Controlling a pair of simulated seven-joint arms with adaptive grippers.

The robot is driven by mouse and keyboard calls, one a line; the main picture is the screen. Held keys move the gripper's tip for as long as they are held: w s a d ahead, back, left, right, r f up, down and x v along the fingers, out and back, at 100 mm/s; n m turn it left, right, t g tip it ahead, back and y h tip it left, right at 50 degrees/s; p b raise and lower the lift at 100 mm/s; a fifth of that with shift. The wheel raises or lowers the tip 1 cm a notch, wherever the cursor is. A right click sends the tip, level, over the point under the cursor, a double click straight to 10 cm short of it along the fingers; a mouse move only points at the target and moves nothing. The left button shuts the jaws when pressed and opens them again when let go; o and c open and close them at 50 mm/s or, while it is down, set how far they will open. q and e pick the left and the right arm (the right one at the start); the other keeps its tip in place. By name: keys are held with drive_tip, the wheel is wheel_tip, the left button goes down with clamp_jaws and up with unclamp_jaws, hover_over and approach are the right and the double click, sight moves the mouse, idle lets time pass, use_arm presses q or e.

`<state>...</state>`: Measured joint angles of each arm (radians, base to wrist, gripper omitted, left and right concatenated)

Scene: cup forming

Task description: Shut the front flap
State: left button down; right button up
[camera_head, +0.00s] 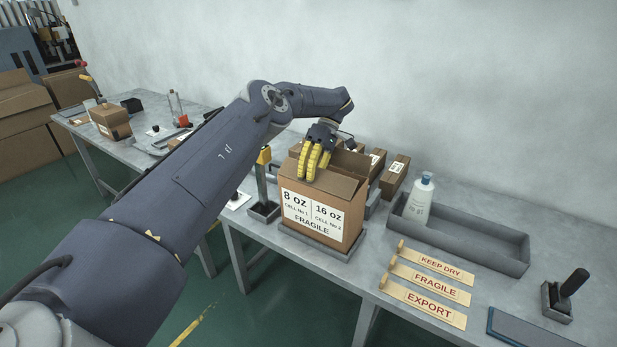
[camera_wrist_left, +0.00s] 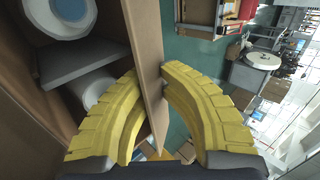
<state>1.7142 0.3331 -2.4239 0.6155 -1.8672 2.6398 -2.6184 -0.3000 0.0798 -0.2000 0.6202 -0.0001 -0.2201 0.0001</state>
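An open brown cardboard box (camera_head: 352,214) stands on a grey base on the table, its white label reading 8 OZ, 16 OZ and FRAGILE. Its front flap (camera_head: 336,184) is tilted up along the front top edge. My left gripper (camera_head: 311,174) is over the box with yellow fingers at this flap. In the left wrist view the flap (camera_wrist_left: 145,45) runs between the curved fingers, with fingertips against both faces. White round cups (camera_wrist_left: 70,12) show inside the box there. The fingers hide part of the flap. My right gripper is out of view.
A grey tray (camera_head: 480,244) with a white bottle (camera_head: 419,200) lies to the right. Wooden stamps labelled KEEP DRY, FRAGILE and EXPORT (camera_head: 428,302) lie in front of it. Small cartons (camera_head: 395,177) stand behind the box; a yellow-topped post (camera_head: 263,183) stands to its left.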

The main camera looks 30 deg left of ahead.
use_arm(q)
drive_tip(key=shift+w+r, duration=0.15)
drive_tip(key=shift+w, duration=0.05)
idle(0.4)
drive_tip(key=c, duration=1.6)
unclamp_jaws()
drive_tip(key=shift+d, duration=0.1)
drive_tip(key=shift+c, duration=0.2)
drive_tip(key=shift+s+a, duration=0.2)
drive_tip(key=shift+s, duration=0.1)
drive_tip(key=shift+d+t, duration=0.1)
drive_tip(key=shift+t, duration=0.7)
drive_tip(key=shift+s+r+t, duration=0.1)
drive_tip(key=shift+r+t, duration=0.1)
drive_tip(key=shift+t, duration=1)
drive_tip(key=v, duration=1.7)
drive_tip(key=shift+r, duration=0.25)
